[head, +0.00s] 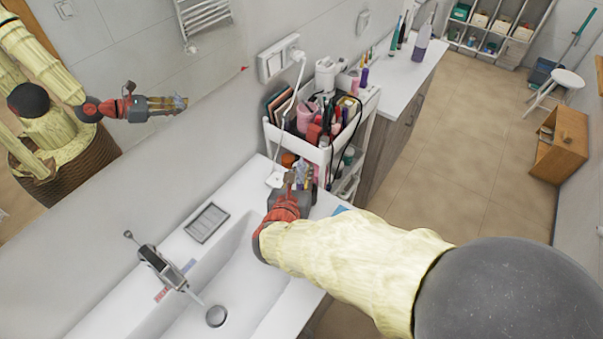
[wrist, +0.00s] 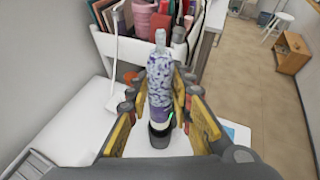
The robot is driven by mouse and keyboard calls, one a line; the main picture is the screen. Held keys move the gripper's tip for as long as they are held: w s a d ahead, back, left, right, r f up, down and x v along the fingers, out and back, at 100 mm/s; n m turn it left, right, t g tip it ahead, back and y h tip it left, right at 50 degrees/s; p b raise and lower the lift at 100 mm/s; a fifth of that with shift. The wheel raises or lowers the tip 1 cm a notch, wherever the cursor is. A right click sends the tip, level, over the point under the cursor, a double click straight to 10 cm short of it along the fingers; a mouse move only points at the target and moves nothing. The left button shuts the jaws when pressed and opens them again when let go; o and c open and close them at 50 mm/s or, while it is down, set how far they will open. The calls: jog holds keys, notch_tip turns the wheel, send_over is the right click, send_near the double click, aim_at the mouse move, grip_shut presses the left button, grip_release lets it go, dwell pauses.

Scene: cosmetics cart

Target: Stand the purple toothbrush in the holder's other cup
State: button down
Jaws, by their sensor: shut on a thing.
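My gripper (wrist: 160,98) is shut on a slim, bottle-shaped thing (wrist: 160,72) with white and purple speckles and a narrow pale tip. It stands roughly upright between the yellow-sided fingers in the wrist view, with a black part at its lower end. I cannot tell whether it is the purple toothbrush. In the head view my gripper (head: 298,182) is over the sink counter's far end, beside the cart, and only a pale bluish bit of the held thing shows. I cannot make out the toothbrush holder or its cups for sure.
A white cart (head: 301,147) packed with cosmetics stands just beyond the sink counter (head: 228,192). A faucet (head: 163,268) and a grey soap dish (head: 207,222) are to the left. A white cable hangs from the wall socket (head: 277,62). A farther counter (head: 411,62) holds bottles.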

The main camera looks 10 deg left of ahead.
jog(key=shift+f+b, duration=3.3)
jog(key=shift+f, duration=0.6)
jog(key=c, duration=1.5)
grip_release()
jog(key=shift+s, duration=0.1)
jog(key=v, duration=1.1)
jog(key=shift+s+r, duration=0.15)
jog(key=shift+s, duration=0.25)
